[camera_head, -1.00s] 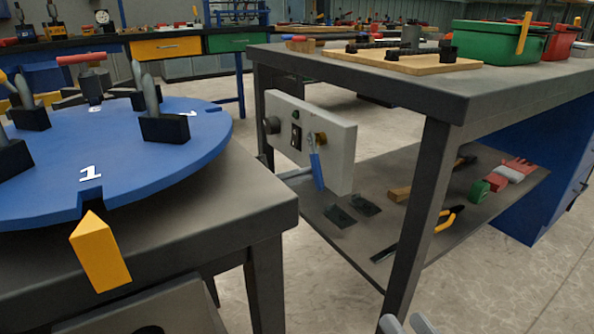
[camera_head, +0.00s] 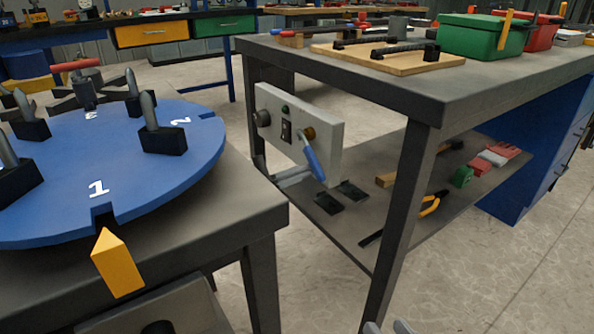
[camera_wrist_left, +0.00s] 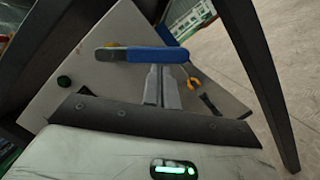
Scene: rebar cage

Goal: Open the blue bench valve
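The blue bench valve is a lever with a blue grip (camera_head: 314,163) on a brass hub (camera_head: 308,133), on the front of a light grey panel (camera_head: 329,142) under the bench. The lever slants down to the right. In the left wrist view the blue grip (camera_wrist_left: 158,55) lies across the picture just beyond my left fingertips. My left gripper (camera_wrist_left: 162,72) points at the grip with its fingers close together and nothing seen between them. Two grey fingertips (camera_head: 387,327), apparently my left gripper's, show at the bottom of the head view, well short of the lever. My right gripper is not in view.
A dark bench leg (camera_head: 399,210) stands right of the panel. A lower shelf (camera_head: 365,222) holds tools. A blue turntable (camera_head: 130,180) stands at left.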

